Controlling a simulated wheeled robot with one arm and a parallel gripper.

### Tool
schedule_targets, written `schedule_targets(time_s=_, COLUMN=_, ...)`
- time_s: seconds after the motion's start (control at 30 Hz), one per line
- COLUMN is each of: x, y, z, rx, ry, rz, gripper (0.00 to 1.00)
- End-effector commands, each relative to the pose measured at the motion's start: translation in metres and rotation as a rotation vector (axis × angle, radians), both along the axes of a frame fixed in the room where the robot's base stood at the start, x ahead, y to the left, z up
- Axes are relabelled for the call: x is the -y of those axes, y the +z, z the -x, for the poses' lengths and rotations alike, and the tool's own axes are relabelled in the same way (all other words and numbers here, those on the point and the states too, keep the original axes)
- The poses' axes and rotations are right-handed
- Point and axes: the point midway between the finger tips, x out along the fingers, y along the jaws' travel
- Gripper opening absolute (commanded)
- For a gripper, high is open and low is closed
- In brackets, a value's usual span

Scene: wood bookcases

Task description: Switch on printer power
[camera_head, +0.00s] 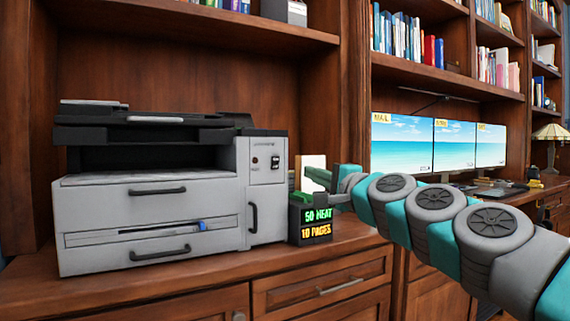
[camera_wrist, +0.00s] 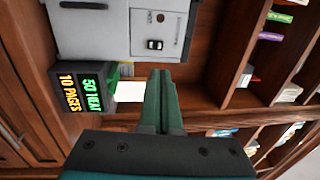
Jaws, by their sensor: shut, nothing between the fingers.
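A grey and black printer (camera_head: 160,205) stands on the wooden counter at the left in the head view. Its right front panel carries a small black rocker switch (camera_head: 275,162) beside a round dark button. In the wrist view the printer (camera_wrist: 90,30) is rotated, and the switch (camera_wrist: 155,44) shows above the fingertips. My gripper (camera_head: 308,176) is to the right of the printer panel, apart from the switch. In the wrist view my gripper (camera_wrist: 160,75) has its green fingers together and empty, pointing towards the panel. Whether the switch is on cannot be told.
A small black display box (camera_head: 316,222) reading "50 HEAT 10 PAGES" stands right of the printer, below my gripper. A white card-like object (camera_head: 312,160) is behind my gripper. Three monitors (camera_head: 445,145) and a lamp (camera_head: 552,135) stand farther right. Bookshelves (camera_head: 430,80) rise above.

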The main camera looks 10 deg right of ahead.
Motion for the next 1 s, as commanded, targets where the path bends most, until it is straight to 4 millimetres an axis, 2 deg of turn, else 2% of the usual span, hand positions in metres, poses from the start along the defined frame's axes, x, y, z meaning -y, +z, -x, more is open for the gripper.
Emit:
schedule_targets(time_s=0.17, x=-0.004, y=0.000, z=-0.009, rx=-0.003, ry=0.002, rz=0.001, gripper=0.00)
schedule_targets(time_s=0.8, x=-0.033, y=0.013, z=-0.099, rx=-0.001, ry=0.001, rz=0.004, gripper=0.00)
schedule_targets(time_s=1.0, x=-0.039, y=0.016, z=-0.119, rx=-0.001, ry=0.001, rz=0.004, gripper=0.00)
